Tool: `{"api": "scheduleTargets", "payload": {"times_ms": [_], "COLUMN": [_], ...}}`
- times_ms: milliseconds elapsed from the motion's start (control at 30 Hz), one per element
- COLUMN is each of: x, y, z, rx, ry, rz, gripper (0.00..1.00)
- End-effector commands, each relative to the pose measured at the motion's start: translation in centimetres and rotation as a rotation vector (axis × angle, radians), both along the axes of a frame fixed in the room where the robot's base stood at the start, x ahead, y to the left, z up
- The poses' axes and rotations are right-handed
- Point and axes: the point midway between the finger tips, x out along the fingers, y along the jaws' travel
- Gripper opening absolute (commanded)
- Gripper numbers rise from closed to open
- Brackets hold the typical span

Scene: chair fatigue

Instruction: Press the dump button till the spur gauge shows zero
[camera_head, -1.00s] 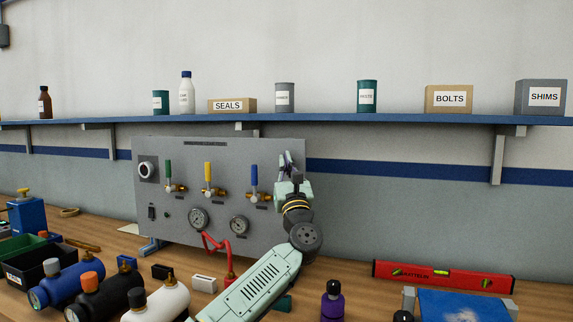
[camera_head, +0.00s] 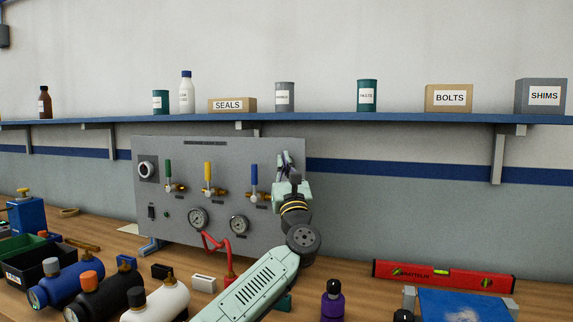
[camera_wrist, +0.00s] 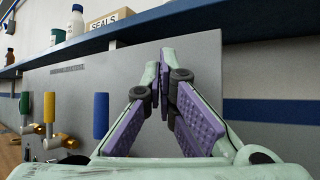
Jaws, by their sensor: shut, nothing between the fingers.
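The grey panel (camera_head: 220,150) stands on the bench with a green-handled valve (camera_head: 168,170), a yellow-handled valve (camera_head: 208,175) and a blue-handled valve (camera_head: 254,178). Two round gauges sit below, a left gauge (camera_head: 198,218) and a right gauge (camera_head: 239,225); their readings are too small to tell. I cannot make out which is the spur gauge. No dump button is clearly visible; my arm and gripper cover the panel's right part. My gripper (camera_head: 286,158) is shut and empty in front of the panel's upper right. In the wrist view its purple-padded fingers (camera_wrist: 167,85) meet near the panel face.
A blue shelf (camera_head: 400,120) with boxes and bottles runs above the panel. Blue, black and white cylinders (camera_head: 165,300) lie at the front left. A red hose (camera_head: 212,243) runs below the gauges. A red level (camera_head: 440,275) lies right on the bench.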

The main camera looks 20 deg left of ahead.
Motion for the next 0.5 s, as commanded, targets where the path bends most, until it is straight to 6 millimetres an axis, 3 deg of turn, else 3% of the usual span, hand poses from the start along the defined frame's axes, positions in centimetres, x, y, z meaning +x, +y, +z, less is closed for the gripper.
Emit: {"api": "scheduleTargets", "payload": {"times_ms": [167, 500], "x": [-0.1, -3.3], "y": [0.0, 0.2], "z": [0.0, -0.2], "rx": [-0.001, -0.002], "ry": [0.0, 0.0], "rz": [0.001, 0.0], "gripper": [0.0, 0.0]}}
